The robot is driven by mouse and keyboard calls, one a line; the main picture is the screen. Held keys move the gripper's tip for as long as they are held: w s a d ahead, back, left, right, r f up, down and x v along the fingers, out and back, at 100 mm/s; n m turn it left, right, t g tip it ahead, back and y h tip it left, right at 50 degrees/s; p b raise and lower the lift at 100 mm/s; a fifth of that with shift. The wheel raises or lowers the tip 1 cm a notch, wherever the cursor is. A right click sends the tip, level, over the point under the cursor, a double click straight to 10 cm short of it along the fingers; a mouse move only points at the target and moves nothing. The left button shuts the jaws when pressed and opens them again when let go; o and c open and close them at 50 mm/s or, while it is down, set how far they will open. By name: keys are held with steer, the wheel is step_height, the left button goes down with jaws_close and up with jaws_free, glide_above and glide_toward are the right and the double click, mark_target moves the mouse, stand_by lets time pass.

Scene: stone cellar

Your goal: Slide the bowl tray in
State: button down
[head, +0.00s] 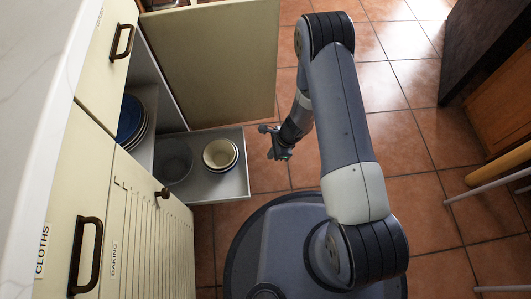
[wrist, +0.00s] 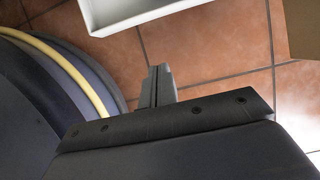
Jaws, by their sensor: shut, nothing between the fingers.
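The bowl tray (head: 213,187) is a grey pull-out tray low in the cabinet, standing out past the cabinet front. Cream bowls (head: 220,154) are stacked on it, with a grey see-through bowl (head: 174,161) to their left. My gripper (head: 275,143) is to the right of the tray, apart from it, over the floor. In the wrist view my gripper's fingers (wrist: 157,85) are together and empty. A pale corner of the tray (wrist: 130,14) shows at the top of the wrist view.
An open cabinet door (head: 215,65) stands beyond the tray. A closed door labelled BAKING (head: 150,215) is on the near side. Blue plates (head: 130,120) sit on a shelf above. Tiled floor (head: 430,150) is clear right of my arm; chair-like legs (head: 490,185) stand at far right.

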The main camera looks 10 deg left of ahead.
steer(key=s+a+f+b, duration=0.1)
steer(key=a+f+b, duration=0.3)
steer(key=a+f, duration=0.3)
steer(key=shift+s+f, duration=0.4)
steer(key=shift+f, duration=0.15)
steer(key=shift+a, duration=0.1)
